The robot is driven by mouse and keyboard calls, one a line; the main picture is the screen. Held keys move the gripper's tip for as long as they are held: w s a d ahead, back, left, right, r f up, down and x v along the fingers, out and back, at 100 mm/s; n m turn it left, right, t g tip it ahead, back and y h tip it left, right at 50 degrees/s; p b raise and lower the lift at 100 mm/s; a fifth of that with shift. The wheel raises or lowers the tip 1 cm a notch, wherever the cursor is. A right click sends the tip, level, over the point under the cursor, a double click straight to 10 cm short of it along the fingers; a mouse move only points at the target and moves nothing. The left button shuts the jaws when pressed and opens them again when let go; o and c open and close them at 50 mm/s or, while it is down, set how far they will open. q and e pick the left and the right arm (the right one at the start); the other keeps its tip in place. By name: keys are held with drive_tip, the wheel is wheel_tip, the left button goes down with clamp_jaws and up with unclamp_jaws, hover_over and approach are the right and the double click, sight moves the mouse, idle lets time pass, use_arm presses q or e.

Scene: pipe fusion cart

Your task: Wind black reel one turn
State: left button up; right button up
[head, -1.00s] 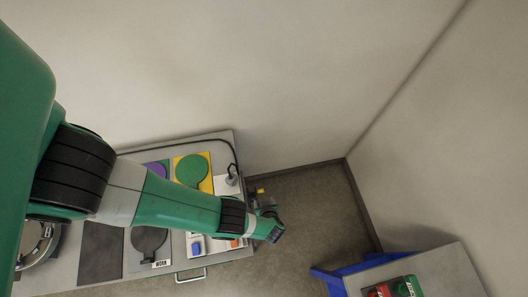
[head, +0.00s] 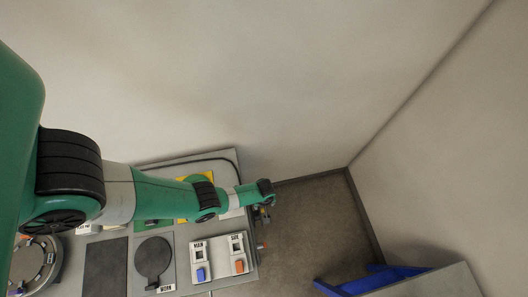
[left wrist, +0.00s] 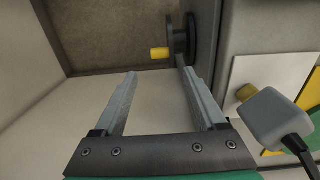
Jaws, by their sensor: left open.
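The black reel (left wrist: 182,40) shows in the left wrist view as a dark wheel on the side of the grey cart (left wrist: 220,40). A yellow crank handle (left wrist: 160,53) sticks out from it to the left. My left gripper (left wrist: 160,74) is open and empty. Its fingertips point toward the reel, with the handle showing beyond the gap between them; I see no contact. In the head view my left arm reaches over the cart to its right edge, where small dark parts show, mostly hidden. My right gripper is not in view.
A grey plug-like block (left wrist: 270,115) with a black cable is close to the right finger. On the cart top are two switch boxes, one with a blue switch (head: 201,274), one with an orange switch (head: 239,266). A blue-framed stand (head: 370,280) is at lower right; bare floor lies between.

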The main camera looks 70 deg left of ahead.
sight(260, 215)
use_arm(q)
wheel_tip(260, 215, down, 10)
drive_tip(key=b, duration=0.8)
drive_tip(key=shift+b, duration=0.35)
drive_tip(key=shift+r, duration=0.1)
clamp_jaws()
